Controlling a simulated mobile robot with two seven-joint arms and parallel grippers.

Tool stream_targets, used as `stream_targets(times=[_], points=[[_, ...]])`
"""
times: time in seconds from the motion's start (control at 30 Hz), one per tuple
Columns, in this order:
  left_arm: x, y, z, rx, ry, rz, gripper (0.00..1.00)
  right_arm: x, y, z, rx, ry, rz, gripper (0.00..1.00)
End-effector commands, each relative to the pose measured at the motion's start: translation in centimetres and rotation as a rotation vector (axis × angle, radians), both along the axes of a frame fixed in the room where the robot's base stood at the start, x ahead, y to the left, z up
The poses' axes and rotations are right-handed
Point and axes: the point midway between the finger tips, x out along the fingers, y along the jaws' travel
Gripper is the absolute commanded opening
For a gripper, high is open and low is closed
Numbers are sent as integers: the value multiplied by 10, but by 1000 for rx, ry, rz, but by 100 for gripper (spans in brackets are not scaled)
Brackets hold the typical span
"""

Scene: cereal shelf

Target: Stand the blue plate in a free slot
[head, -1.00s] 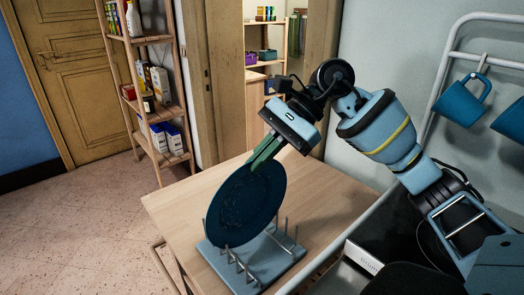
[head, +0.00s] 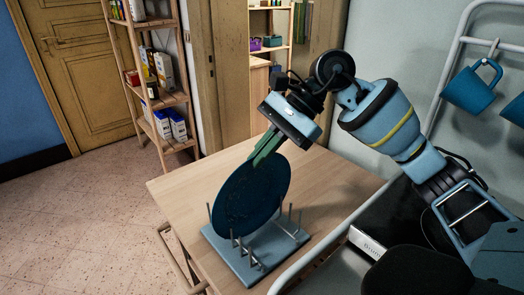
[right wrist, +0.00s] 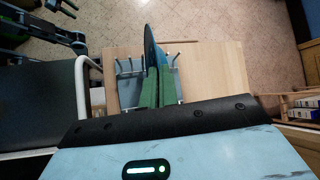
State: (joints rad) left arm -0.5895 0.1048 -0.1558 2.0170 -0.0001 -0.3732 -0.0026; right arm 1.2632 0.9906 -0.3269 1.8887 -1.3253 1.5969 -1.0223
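The blue plate (head: 250,198) is held on edge, a little tilted, at the light blue rack (head: 240,266) on the wooden table. Its lower edge is among the rack's metal pegs; I cannot tell whether it touches the rack's base. My right gripper (head: 266,148) is shut on the plate's upper rim with its green fingers. In the right wrist view the plate (right wrist: 150,48) shows nearly edge-on between the two green fingers (right wrist: 157,84), with the rack's pegs on both sides.
The wooden table (head: 330,185) has bare room to the right of the rack and behind it. A black appliance (head: 395,228) and a pale metal rail stand at the right. Blue mugs (head: 472,92) hang at the upper right. A wooden shelf (head: 170,98) with boxes stands behind.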

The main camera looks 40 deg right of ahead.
Motion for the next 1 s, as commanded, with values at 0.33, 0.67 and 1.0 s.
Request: stream_targets(times=[0.33,0.67,1.0], points=[[0,0,-2,0,0,0,40,0,0,-2,1,-2,0,0],[0,0,-2,0,1,1,40,0,0,-3,1,-2,0,26],[0,0,-3,-1,0,1,40,0,-1,-3,-1,1,0,27]])
